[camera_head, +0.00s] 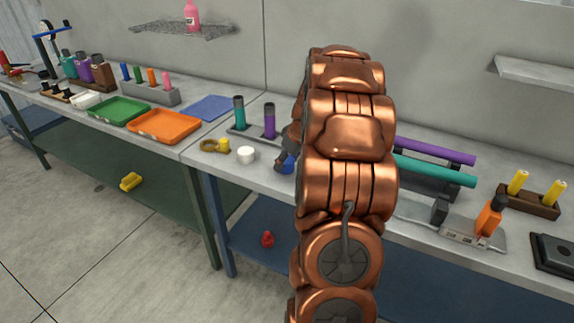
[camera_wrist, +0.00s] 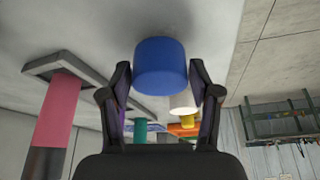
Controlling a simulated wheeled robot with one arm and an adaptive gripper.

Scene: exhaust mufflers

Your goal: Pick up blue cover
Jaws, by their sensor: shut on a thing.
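The blue cover (camera_wrist: 160,62) is a short blue cylinder in the wrist view, between the two fingers of my gripper (camera_wrist: 160,75). My gripper is shut on it, one black finger at each side. The cover appears to be at the grey tabletop; I cannot tell whether it touches it. In the head view only a small blue part of the cover (camera_head: 287,165) shows beside my copper arm, which hides most of the gripper.
A white cover (camera_head: 246,153) and a yellow piece (camera_head: 215,146) lie left of the blue cover. A holder with teal and purple tubes (camera_head: 253,126) stands behind. Purple and teal tubes (camera_head: 435,171) lie on a rack at right. Orange (camera_head: 164,126) and green trays sit further left.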

